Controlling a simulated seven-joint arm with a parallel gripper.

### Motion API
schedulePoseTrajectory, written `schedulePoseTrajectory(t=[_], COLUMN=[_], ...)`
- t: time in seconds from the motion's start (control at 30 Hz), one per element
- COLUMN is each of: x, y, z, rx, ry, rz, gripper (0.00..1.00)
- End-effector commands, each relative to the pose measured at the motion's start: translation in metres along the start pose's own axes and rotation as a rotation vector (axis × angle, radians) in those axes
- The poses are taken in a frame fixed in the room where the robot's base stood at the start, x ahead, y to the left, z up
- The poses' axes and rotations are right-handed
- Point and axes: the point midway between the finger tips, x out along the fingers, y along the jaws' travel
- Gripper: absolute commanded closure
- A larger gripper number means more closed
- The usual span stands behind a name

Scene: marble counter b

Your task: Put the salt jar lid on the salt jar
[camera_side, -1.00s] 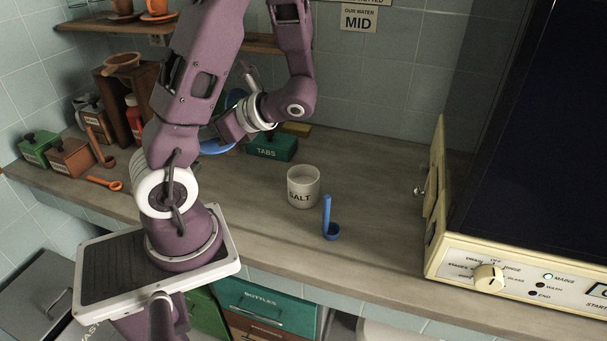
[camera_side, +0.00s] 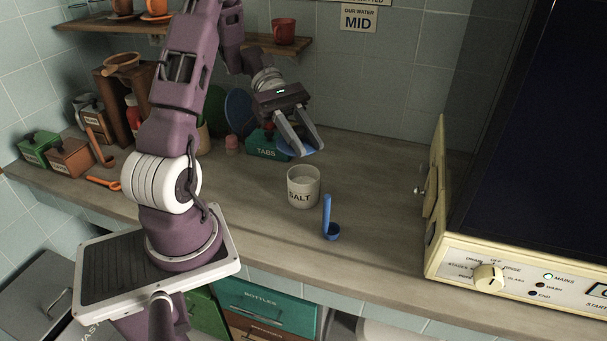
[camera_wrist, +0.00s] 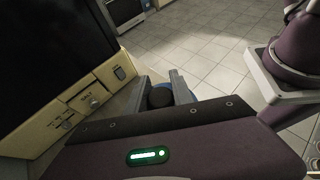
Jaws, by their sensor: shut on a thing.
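The salt jar (camera_side: 304,193) is a white pot marked SALT, upright on the counter with its top open. My gripper (camera_side: 309,152) is behind and just above the jar in the side view, apart from it, with fingers angled down to the right. It is shut on a blue disc, the salt jar lid (camera_side: 309,149), partly hidden by the fingers. In the wrist view a dark round piece, seemingly the lid's knob (camera_wrist: 160,97), sits between the fingers of my gripper (camera_wrist: 162,88), with a little blue showing beside it.
A green TABS box (camera_side: 262,146) is behind my gripper. A cream-fronted machine (camera_side: 470,262) with an open door (camera_side: 436,185) bounds the right.

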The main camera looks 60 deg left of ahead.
Motion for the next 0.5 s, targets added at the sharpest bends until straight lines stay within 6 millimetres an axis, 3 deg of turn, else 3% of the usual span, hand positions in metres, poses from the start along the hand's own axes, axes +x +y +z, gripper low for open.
schedulePoseTrajectory(t=[0.1, 0.33, 0.5], x=[-0.021, -0.056, -0.045], y=[0.025, 0.057, 0.058], z=[-0.001, -0.003, -0.026], rx=[-0.064, -0.152, -0.161], ry=[0.0, 0.001, -0.002], rz=[0.137, 0.321, 0.325], gripper=[1.0, 1.0, 1.0])
